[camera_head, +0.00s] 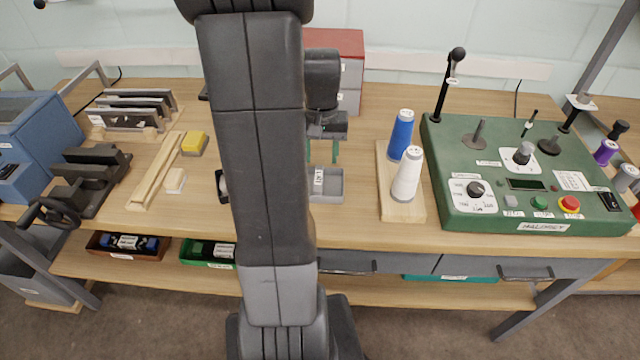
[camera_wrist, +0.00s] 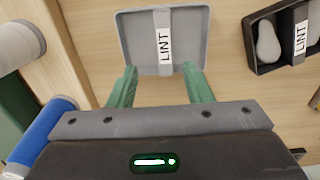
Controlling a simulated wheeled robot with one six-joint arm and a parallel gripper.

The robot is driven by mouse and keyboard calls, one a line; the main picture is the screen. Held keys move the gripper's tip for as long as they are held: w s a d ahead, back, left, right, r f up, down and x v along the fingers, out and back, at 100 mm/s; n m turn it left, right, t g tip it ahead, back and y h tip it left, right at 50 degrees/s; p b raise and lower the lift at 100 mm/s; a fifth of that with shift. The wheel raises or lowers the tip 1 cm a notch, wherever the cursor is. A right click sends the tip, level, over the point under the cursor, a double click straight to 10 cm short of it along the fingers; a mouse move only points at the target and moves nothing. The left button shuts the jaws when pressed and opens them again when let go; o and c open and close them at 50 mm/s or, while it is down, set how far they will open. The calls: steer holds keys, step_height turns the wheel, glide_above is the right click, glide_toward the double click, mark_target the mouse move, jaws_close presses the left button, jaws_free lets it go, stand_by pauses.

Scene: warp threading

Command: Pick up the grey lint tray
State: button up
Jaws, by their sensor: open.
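The grey lint tray (camera_head: 332,186) lies on the wooden bench, partly behind my arm in the head view. In the wrist view the grey tray (camera_wrist: 140,50) looks empty, with a grey strip across its middle bearing a LINT label. My gripper (camera_head: 322,152) points down above the tray. Its green fingers (camera_wrist: 160,84) are open and spread near the tray's edge, with nothing between them but the strip and tray floor beyond. Whether the fingertips touch the tray cannot be told.
A black LINT tray (camera_wrist: 268,60) holding a pale object lies beside the grey one. White (camera_head: 407,175) and blue (camera_head: 401,134) thread cones stand on a wooden board to the right. A green control panel (camera_head: 470,150) is farther right. A red-topped cabinet (camera_head: 345,42) stands behind.

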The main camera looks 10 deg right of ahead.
mark_target(318, 177)
step_height(318, 177, down, 3)
steer(key=shift+r, duration=0.1)
steer(key=f, duration=0.4)
steer(key=shift+s+a+p, duration=0.3)
steer(key=shift+a, duration=0.1)
steer(key=shift+f, duration=0.6)
jaws_close()
